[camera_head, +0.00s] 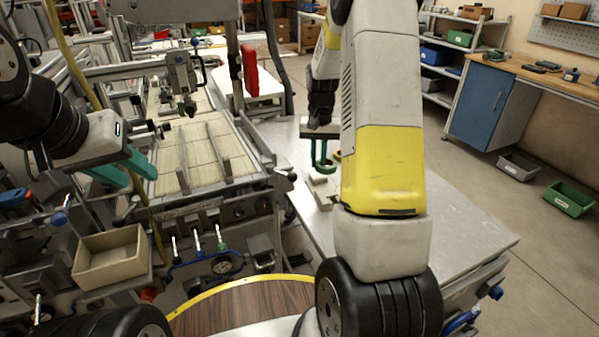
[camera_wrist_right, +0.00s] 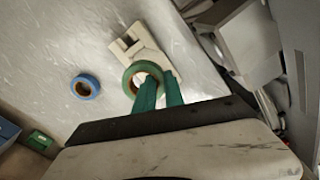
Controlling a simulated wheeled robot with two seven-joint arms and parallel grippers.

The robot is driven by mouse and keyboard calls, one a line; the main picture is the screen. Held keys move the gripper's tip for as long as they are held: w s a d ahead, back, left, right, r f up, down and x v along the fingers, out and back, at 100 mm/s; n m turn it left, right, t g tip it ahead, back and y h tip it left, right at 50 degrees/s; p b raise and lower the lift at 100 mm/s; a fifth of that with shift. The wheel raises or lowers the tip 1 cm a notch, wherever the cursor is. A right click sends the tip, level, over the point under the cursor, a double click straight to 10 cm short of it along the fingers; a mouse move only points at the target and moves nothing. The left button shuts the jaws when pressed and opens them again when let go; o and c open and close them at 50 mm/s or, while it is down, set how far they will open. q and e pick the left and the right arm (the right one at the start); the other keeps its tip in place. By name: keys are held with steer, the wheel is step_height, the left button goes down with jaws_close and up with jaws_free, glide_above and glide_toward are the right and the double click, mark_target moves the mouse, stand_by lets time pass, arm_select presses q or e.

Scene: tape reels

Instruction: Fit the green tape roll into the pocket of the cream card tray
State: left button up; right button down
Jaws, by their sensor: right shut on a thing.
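The green tape roll (camera_wrist_right: 131,75) is in my right gripper (camera_wrist_right: 159,77). In the right wrist view, one green finger is at the ring's hole and the other outside it, with the ring wall between. In the head view, the right gripper (camera_head: 322,164) points down over the metal table, and part of the roll (camera_head: 336,156) shows beside it. The cream card tray (camera_wrist_right: 127,46) lies just beyond the roll; in the head view the tray (camera_head: 322,188) is partly hidden by my arm. Whether the roll touches the tray is unclear. My left gripper (camera_head: 141,180) is open and empty, far left.
A blue tape roll (camera_wrist_right: 85,87) lies on the metal table (camera_head: 460,235), apart from the tray. The table's right part is clear. A conveyor frame (camera_head: 205,165) and a cardboard box (camera_head: 110,262) are at the left. Bins (camera_head: 569,199) stand on the floor at the right.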

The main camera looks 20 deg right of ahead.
mark_target(317, 182)
step_height(317, 182, down, 8)
steer(key=shift+f, duration=0.1)
stand_by(0.4)
steer(key=shift+f, duration=0.3)
steer(key=c, duration=1.4)
jaws_free()
steer(key=shift+c, duration=0.2)
